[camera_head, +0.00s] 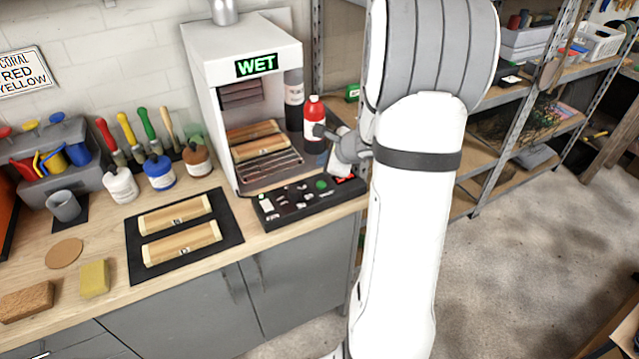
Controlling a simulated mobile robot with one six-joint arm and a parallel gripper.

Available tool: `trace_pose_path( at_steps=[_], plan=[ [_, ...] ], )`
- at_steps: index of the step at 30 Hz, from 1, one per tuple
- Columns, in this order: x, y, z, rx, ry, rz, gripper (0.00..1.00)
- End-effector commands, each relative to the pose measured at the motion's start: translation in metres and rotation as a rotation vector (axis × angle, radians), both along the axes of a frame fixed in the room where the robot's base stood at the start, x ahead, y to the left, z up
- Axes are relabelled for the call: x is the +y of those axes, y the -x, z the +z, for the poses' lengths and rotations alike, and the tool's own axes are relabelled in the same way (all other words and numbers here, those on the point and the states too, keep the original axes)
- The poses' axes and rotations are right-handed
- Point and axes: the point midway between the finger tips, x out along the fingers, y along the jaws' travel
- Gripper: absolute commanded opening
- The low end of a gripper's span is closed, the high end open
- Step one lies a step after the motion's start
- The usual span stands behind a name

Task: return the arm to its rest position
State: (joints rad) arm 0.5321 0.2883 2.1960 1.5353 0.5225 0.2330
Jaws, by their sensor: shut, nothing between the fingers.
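My white arm rises from the bottom of the view to a broad grey ribbed joint at the top, right of the bench. My small grey gripper (321,131) shows past the arm's left side, pointing left. It is shut with nothing in it, in front of the red bottle (315,112) in this view. Whether it touches the bottle cannot be told. The rest of the wrist is hidden behind the arm.
A white cabinet (203,70) with a green WET sign stands on the bench, with a black control panel (262,211) before it. Two wooden pieces lie on a black mat (137,262). Paint jars and brushes stand left. Shelves (477,190) stand right; open floor (540,260) lies before them.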

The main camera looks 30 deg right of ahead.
Motion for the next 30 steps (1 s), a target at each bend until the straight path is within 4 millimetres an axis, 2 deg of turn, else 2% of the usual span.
trace_pose_path(
  at_steps=[13,16,20,23,24,27,30],
  plan=[
    [0.001,0.0,0.001,0.0,0.002,0.004,0.0],
    [0.014,0.002,0.009,-0.007,0.03,0.064,0.0],
    [0.06,0.018,0.034,-0.025,0.14,0.296,0.0],
    [0.108,0.047,0.056,-0.039,0.275,0.564,0.0],
    [0.126,0.061,0.064,-0.042,0.333,0.674,0.0],
    [0.16,0.101,0.077,-0.043,0.487,0.942,0.0],
    [0.181,0.144,0.085,-0.03,0.647,1.196,0.0]
  ],
)
